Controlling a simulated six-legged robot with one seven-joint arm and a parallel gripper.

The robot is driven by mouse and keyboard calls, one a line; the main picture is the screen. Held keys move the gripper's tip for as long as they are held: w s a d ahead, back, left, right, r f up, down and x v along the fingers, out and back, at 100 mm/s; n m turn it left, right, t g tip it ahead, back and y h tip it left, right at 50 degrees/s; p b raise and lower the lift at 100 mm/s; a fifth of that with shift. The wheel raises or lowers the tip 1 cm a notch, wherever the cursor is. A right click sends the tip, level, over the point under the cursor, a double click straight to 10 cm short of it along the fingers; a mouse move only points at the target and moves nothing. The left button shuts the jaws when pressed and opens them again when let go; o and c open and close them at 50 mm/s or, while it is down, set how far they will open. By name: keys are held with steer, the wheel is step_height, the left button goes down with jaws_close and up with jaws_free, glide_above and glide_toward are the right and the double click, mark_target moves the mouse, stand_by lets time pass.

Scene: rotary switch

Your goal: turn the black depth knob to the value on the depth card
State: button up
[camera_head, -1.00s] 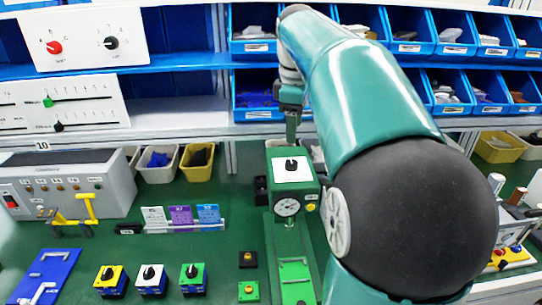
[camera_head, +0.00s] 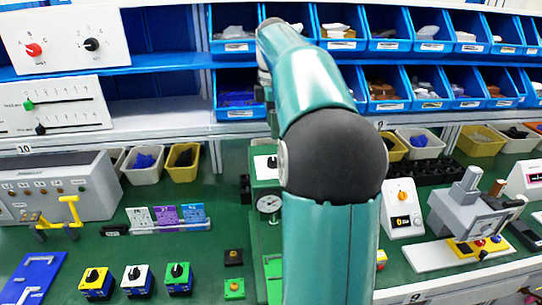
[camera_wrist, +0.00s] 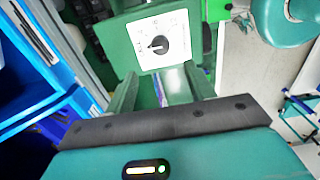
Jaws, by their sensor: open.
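A black knob (camera_wrist: 158,45) sits on a white dial plate (camera_wrist: 178,58) with small marks, on a green machine; its pointer points left in the wrist view. In the head view the knob (camera_head: 271,162) is partly covered by my arm. My gripper (camera_wrist: 163,86) is open and empty, its two green fingers reaching toward the plate's lower edge, apart from the knob in the picture. A white card (camera_head: 139,217), a purple card (camera_head: 165,214) and a blue card (camera_head: 192,212) stand in a rack left of the machine. Their text is too small to read, so I cannot tell which is the depth card.
A round gauge (camera_head: 269,204) is on the machine below the knob. A white panel (camera_head: 65,42) at upper left has red and black knobs. Blue bins (camera_head: 235,100) line the shelf behind my arm. Small switch boxes (camera_head: 137,280) stand at front left. Green bench is bare between the cards and machine.

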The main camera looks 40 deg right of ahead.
step_height(320, 180, down, 10)
steer(key=shift+s+f, duration=0.1)
steer(key=shift+c, duration=0.2)
steer(key=c, duration=0.7)
